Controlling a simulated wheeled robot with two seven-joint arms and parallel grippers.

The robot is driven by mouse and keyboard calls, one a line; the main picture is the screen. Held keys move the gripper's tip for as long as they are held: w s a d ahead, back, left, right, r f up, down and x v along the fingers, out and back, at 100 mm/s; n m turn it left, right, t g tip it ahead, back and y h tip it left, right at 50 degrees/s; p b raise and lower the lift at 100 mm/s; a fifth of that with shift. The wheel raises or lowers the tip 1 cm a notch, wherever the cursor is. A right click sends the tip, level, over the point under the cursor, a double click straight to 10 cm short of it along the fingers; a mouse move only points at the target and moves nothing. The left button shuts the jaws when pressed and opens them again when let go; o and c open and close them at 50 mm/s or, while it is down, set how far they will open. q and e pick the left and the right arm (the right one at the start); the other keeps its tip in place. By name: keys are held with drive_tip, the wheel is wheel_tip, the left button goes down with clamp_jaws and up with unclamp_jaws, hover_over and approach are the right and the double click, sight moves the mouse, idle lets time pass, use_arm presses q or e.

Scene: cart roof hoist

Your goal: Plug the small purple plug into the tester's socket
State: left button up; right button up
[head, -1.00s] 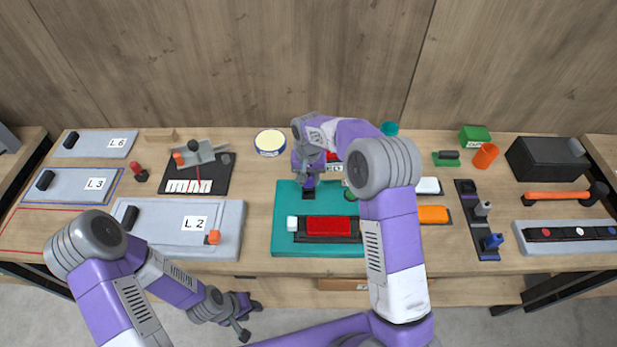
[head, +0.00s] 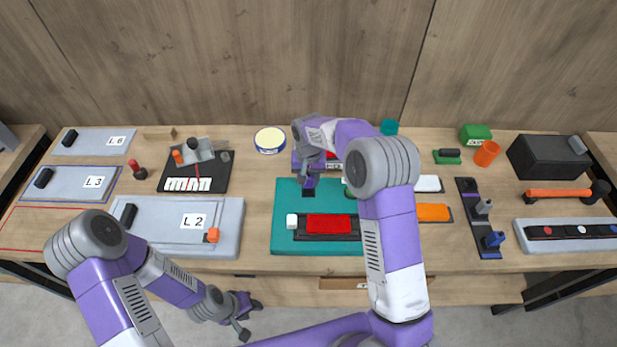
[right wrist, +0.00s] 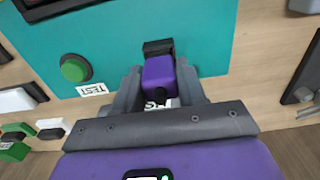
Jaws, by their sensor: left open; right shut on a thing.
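The tester is a teal board (head: 285,245) at the middle of the bench, with a black socket block (head: 308,193) near its far-left part. The block also shows in the right wrist view (right wrist: 158,46). My right gripper (head: 307,181) is shut on the small purple plug (right wrist: 159,72), right at the block. The plug's front end meets or overlaps the block in the right wrist view; I cannot tell whether it is inside the socket. My left gripper (head: 245,322) is open and empty, low in front of the bench.
The board carries a red panel (head: 329,224), a white knob (head: 292,221) and a green button (right wrist: 75,68) by a TEST label. A yellow-topped tin (head: 270,140) stands behind, left of my right arm. An orange block (head: 433,213) and a black rack (head: 470,215) stand to the right.

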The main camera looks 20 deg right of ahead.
drive_tip(key=shift+f+b, duration=0.5)
drive_tip(key=shift+f, duration=0.4)
drive_tip(key=o, duration=1.1)
drive_tip(key=shift+o, duration=0.2)
wheel_tip(320, 180, up, 8)
drive_tip(key=shift+f, duration=0.2)
